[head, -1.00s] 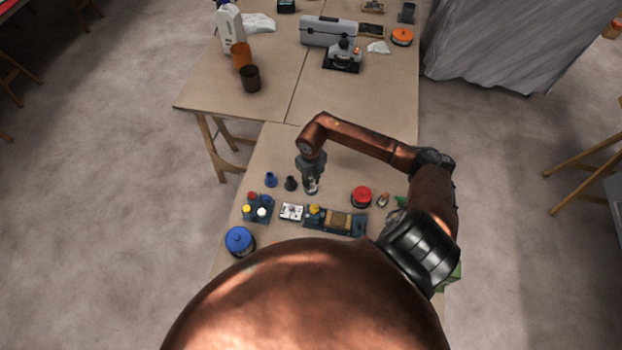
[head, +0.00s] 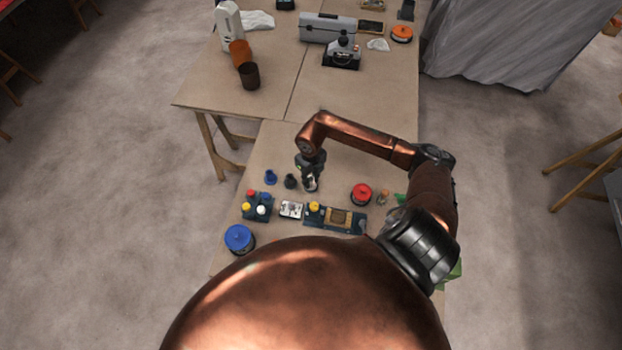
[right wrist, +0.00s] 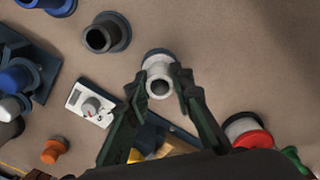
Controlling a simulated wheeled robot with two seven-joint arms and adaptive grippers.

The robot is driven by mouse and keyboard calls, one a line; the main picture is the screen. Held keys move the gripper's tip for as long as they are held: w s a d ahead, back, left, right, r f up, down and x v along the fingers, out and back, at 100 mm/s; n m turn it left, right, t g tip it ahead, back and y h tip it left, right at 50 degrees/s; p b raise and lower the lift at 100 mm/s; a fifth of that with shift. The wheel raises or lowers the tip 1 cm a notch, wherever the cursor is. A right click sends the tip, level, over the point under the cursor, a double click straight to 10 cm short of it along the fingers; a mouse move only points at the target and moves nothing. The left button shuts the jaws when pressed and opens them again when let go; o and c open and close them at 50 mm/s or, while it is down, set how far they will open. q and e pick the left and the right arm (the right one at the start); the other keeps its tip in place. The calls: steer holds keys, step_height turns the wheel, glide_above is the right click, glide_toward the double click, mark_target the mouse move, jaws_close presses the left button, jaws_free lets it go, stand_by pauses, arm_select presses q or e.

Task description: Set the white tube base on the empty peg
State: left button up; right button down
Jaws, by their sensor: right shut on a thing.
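The white tube base (right wrist: 158,75) is a short open tube with a wider flange, seen from above in the right wrist view. My right gripper (right wrist: 160,88) is shut on it, one finger on each side. In the head view my right gripper (head: 311,184) points down over the near table, behind the long blue board (head: 350,232). I cannot tell whether the base touches the table. The board carries a yellow piece (head: 314,207) and a tan panel. I cannot make out an empty peg; my gripper hides part of the board in the wrist view. My left gripper is out of view.
A blue tube base (head: 271,177) and a dark one (head: 290,181) stand left of my gripper. A white dial box (head: 291,210) and a blue rack with coloured caps (head: 250,215) lie nearer. A red-topped spool (head: 361,194) stands right. A blue-lidded can (head: 239,239) is front left.

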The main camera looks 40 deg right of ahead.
steer(key=shift+f+b, duration=0.5)
steer(key=shift+f, duration=0.05)
stand_by(0.6)
steer(key=c, duration=2)
jaws_free()
steer(key=shift+o, duration=0.2)
step_height(320, 180, up, 11)
steer(key=p, duration=0.7)
